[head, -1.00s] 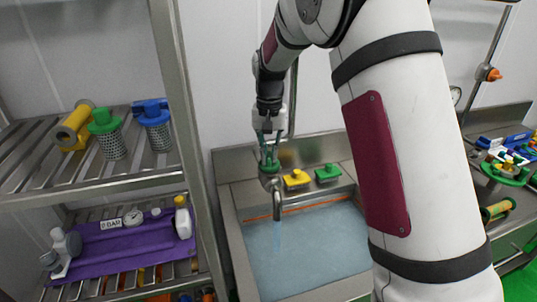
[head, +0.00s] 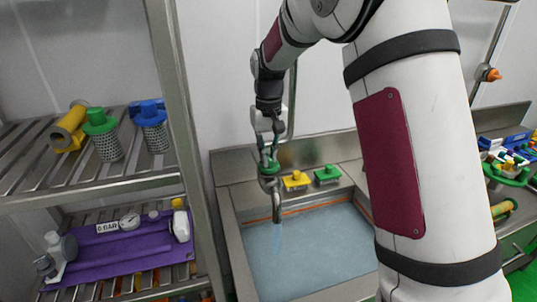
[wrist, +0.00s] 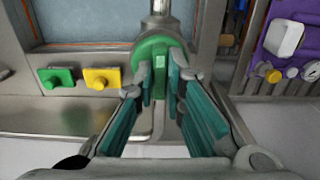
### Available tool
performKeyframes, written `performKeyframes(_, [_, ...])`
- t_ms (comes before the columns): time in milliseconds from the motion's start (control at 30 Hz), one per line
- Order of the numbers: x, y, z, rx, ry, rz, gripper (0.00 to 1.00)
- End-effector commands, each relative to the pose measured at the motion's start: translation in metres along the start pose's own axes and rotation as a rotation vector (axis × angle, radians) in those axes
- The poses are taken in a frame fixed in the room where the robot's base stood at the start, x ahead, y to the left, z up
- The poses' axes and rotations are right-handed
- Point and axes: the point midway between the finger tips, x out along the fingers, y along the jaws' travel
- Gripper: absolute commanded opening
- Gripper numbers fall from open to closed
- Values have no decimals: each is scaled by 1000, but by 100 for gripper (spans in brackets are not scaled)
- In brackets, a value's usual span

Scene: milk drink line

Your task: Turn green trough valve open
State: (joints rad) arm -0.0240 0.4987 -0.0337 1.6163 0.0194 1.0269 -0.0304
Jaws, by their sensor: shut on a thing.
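A green round valve handle (wrist: 152,52) sits at the base of the metal tap, in the middle of the wrist view. My gripper (wrist: 168,72) has its teal fingers on either side of this handle and is shut on it. In the head view my gripper (head: 268,158) is at the top of the tap, pointing down, and largely hides the handle. The curved metal spout (head: 277,207) hangs over the trough (head: 236,245).
A yellow knob (head: 296,180) and a green knob (head: 327,174) stand on the trough's back ledge, right of the tap. A metal shelf (head: 90,192) with strainers and a purple mat (head: 125,255) is on the left. A cluttered bench (head: 515,222) is at right.

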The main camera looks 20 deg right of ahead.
Motion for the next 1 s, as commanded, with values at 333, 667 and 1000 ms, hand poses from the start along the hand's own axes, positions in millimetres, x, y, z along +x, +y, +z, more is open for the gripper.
performKeyframes(333, [0,0,-1,-2,2,1,31])
performKeyframes(667, [-6,0,-1,-1,3,1,31])
performKeyframes(1000, [-66,0,-1,-1,5,1,31])
